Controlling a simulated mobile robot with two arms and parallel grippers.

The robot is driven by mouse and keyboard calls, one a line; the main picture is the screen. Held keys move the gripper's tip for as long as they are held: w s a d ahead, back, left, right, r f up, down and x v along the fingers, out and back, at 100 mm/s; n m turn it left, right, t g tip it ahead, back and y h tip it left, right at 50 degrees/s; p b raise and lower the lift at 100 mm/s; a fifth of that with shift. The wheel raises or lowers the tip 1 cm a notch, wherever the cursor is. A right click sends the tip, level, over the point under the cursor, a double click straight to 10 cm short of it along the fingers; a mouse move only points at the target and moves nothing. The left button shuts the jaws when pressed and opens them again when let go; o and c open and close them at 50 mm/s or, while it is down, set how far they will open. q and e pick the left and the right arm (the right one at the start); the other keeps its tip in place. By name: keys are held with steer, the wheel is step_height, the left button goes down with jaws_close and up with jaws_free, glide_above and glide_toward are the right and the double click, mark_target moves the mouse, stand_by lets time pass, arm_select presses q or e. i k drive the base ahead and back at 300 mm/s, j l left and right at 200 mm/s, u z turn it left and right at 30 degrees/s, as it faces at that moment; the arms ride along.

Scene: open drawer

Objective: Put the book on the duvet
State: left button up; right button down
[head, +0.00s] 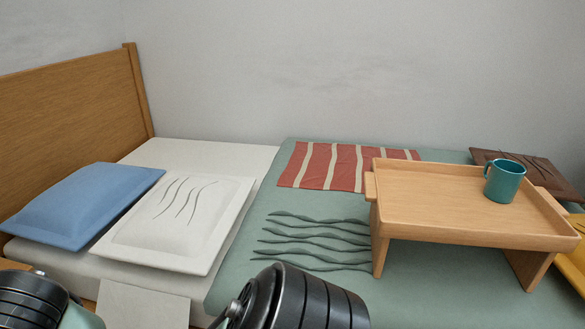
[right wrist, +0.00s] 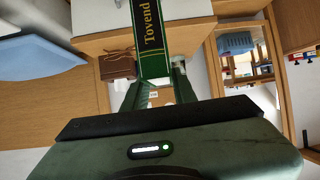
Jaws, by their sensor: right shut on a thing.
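A green duvet (head: 335,203) with dark wavy lines covers the right part of the bed in the head view. The book (right wrist: 151,40), with a dark green and yellow cover reading "Tovend", shows upright in the right wrist view. My right gripper (right wrist: 157,82) is shut on the book's lower end, its green fingers on either side. The book is not visible in the head view, where dark parts of my arms show along the bottom edge. My left gripper's fingers are not in view.
A wooden bed tray (head: 450,190) with a teal mug (head: 505,181) stands on the duvet's right side. A red striped cloth (head: 335,166) lies behind. White (head: 178,220) and blue pillows (head: 80,205) lie left. The duvet is clear around the wavy lines.

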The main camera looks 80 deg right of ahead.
mark_target(335, 233)
steer(key=z, duration=0.45)
steer(key=i+l+z, duration=0.1)
steer(key=z, duration=0.75)
steer(key=i+z, duration=0.1)
steer(key=z, duration=0.35)
steer(key=i+z, duration=0.1)
steer(key=z, duration=0.75)
steer(key=i, duration=0.05)
